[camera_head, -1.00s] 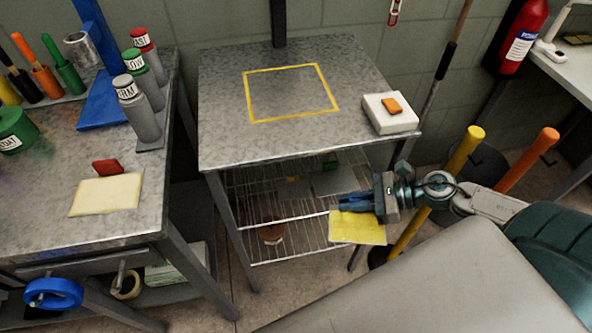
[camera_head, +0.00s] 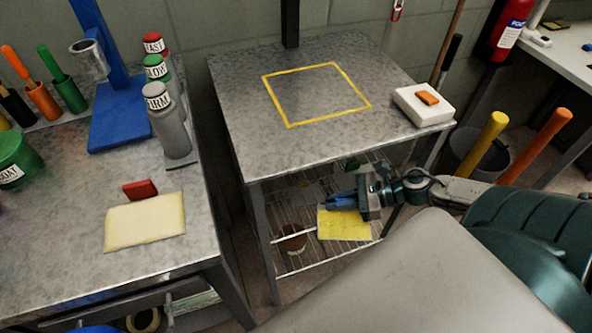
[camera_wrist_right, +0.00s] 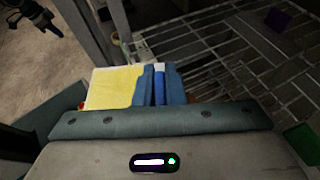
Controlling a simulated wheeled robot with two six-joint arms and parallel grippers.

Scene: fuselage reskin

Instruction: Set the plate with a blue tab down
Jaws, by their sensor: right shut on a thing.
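My right gripper (camera_head: 342,201) is shut, with the yellow plate (camera_head: 344,226) at its blue fingers. The plate is held level with the wire shelf region under the middle table, and I cannot tell whether it touches the shelf. In the right wrist view the yellow plate (camera_wrist_right: 108,90) sticks out left of the fingers (camera_wrist_right: 157,86). A small light blue piece shows between the fingertips; the fingers hide most of the tab. A dark gripper-like shape (camera_wrist_right: 38,17), perhaps my left gripper, is in the wrist view's top left corner, too unclear to read.
The middle table's top has an empty yellow outline (camera_head: 289,125) and a white block (camera_head: 424,109) with an orange piece. A cream plate (camera_head: 145,226) with a red tab lies on the left bench. The wire shelf (camera_head: 297,262) holds a brown pot (camera_head: 292,241).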

